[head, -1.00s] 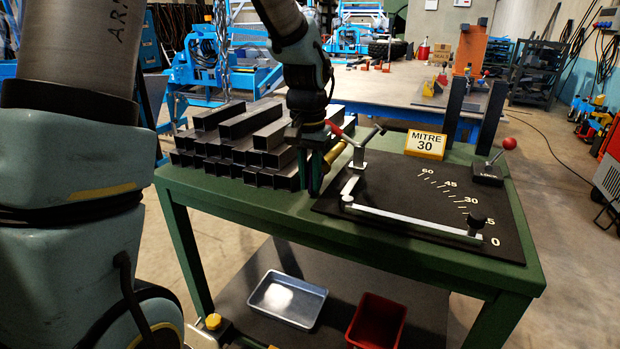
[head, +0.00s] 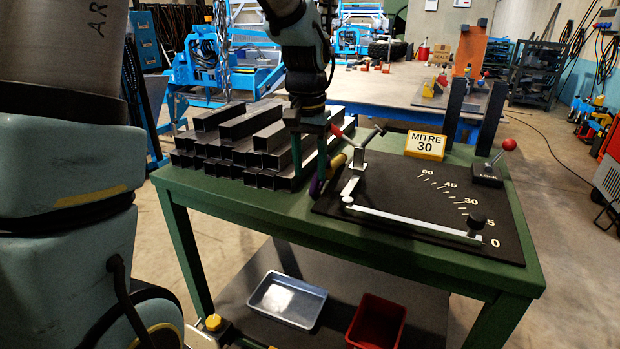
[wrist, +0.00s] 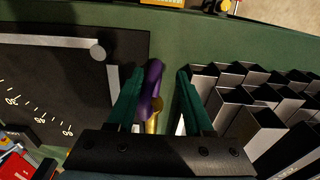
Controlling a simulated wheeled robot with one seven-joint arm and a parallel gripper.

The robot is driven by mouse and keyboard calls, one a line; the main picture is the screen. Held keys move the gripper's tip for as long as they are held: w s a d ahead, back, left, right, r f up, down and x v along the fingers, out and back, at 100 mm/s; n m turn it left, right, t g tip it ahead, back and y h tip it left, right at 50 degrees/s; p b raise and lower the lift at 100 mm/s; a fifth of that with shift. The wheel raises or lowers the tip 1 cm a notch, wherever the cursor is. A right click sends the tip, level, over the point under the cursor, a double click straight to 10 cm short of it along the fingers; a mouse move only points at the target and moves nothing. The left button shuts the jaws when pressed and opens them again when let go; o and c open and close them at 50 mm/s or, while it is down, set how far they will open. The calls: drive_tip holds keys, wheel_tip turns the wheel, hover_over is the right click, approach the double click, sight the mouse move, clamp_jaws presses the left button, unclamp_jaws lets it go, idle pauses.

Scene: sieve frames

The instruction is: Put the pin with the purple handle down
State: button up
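The pin with the purple handle (wrist: 152,88) is between my gripper's two green fingers in the wrist view, nearer the left finger, with a gap to the right one. Its brass-coloured part (wrist: 158,114) runs back toward the palm. In the head view the purple handle (head: 315,187) shows low beside the fingers, and the brass part (head: 334,167) lies to its right. My gripper (head: 310,188) is open, pointing down at the green bench (head: 270,205) between the tube stack and the black plate. Whether the pin rests fully on the bench is hard to tell.
A stack of dark square tubes (head: 245,150) stands close left of my gripper. Right of it is the black mitre plate (head: 420,200) with a pale bar (head: 410,220) and a yellow MITRE 30 sign (head: 425,145). A blue-grey tray (head: 288,300) and red bin (head: 376,322) sit below.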

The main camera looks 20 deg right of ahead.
wheel_tip(320, 180, up, 9)
drive_tip(key=shift+s+a+f, duration=0.15)
drive_tip(key=shift+a+f, duration=0.05)
